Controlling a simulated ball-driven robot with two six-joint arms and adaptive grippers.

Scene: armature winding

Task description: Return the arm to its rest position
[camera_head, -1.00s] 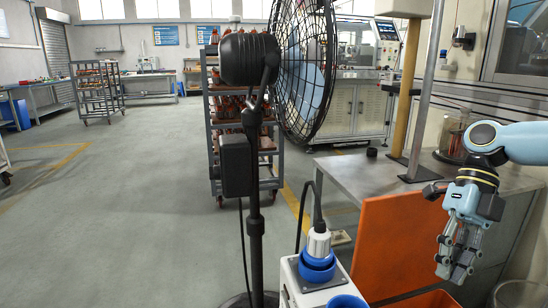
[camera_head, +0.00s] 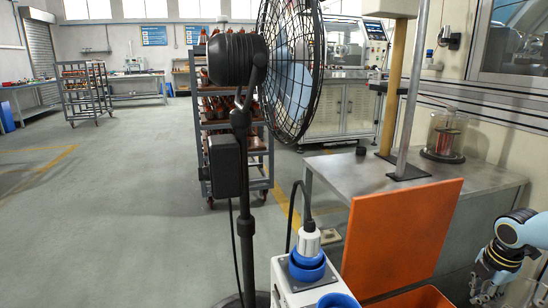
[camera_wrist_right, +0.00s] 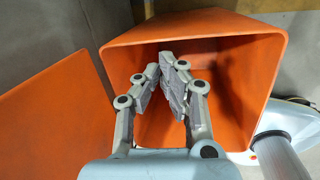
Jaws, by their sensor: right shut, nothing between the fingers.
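My right gripper (camera_head: 482,290) is low at the bottom right of the head view, right of the orange panel (camera_head: 402,236). In the right wrist view the same gripper (camera_wrist_right: 164,72) is shut and empty, its fingertips meeting in front of the open mouth of an orange bin (camera_wrist_right: 232,95). No object shows between its fingers. My left gripper is not in view.
A black pedestal fan (camera_head: 291,65) stands in the middle. A white unit (camera_head: 290,282) with blue sockets is at the front. A grey table (camera_head: 345,178) bears a glass jar (camera_head: 444,136) and a post. A loaded rack (camera_head: 216,125) stands behind the fan. Open floor lies left.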

